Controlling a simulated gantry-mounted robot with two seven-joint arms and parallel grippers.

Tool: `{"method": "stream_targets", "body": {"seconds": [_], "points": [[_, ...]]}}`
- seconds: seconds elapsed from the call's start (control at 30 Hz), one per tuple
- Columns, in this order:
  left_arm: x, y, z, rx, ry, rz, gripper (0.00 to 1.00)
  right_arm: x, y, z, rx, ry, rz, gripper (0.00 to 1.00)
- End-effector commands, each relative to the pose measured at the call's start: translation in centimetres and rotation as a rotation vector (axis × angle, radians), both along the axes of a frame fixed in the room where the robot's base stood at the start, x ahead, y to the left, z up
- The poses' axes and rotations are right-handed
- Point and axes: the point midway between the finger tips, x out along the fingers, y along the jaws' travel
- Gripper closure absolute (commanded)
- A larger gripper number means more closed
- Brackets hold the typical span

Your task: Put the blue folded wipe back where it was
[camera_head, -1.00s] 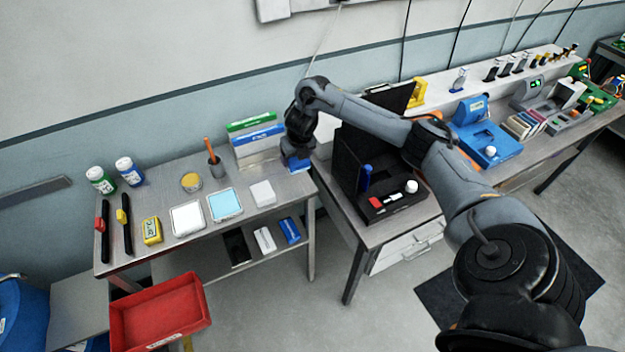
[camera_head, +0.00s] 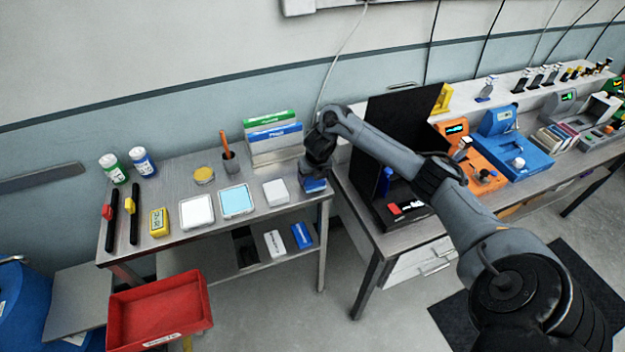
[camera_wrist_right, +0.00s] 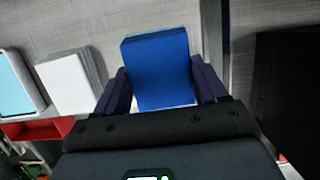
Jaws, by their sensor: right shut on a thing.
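The blue folded wipe (camera_wrist_right: 160,68) is a flat blue stack between the fingers of my right gripper in the right wrist view. In the head view it shows as a small blue patch (camera_head: 315,185) under my right gripper (camera_head: 313,177), at the right end of the steel table (camera_head: 170,184). My right gripper is shut on the wipe, with a finger along each side. I cannot tell whether the wipe touches the tabletop. A white folded wipe stack (camera_head: 275,192) lies just left of it and also shows in the right wrist view (camera_wrist_right: 70,82). My left gripper is not in view.
A light-blue tray (camera_head: 237,201) and a white tray (camera_head: 196,211) lie further left. Green and blue boxes (camera_head: 275,135) stand behind. A tall black panel (camera_head: 392,125) stands right of the gripper, across a gap between tables. A red bin (camera_head: 160,308) is at front left.

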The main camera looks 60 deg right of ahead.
Motion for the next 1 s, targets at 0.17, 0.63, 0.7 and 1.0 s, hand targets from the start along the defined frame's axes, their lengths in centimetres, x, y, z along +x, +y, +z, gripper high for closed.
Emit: {"method": "stream_targets", "body": {"seconds": [0.17, 0.63, 0.7, 1.0], "points": [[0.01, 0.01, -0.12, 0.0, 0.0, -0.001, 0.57, 0.0, 0.0, -1.27, -0.001, -0.001, 0.0, 0.53], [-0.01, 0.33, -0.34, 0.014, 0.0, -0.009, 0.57, 0.0, -0.02, -1.53, -0.001, -0.001, 0.0, 0.12], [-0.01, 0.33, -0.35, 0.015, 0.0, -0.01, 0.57, 0.0, -0.01, -1.54, -0.001, -0.001, 0.0, 0.03], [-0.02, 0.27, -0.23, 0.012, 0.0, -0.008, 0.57, 0.01, 0.0, -1.38, 0.0, -0.001, 0.0, 0.03]]}}
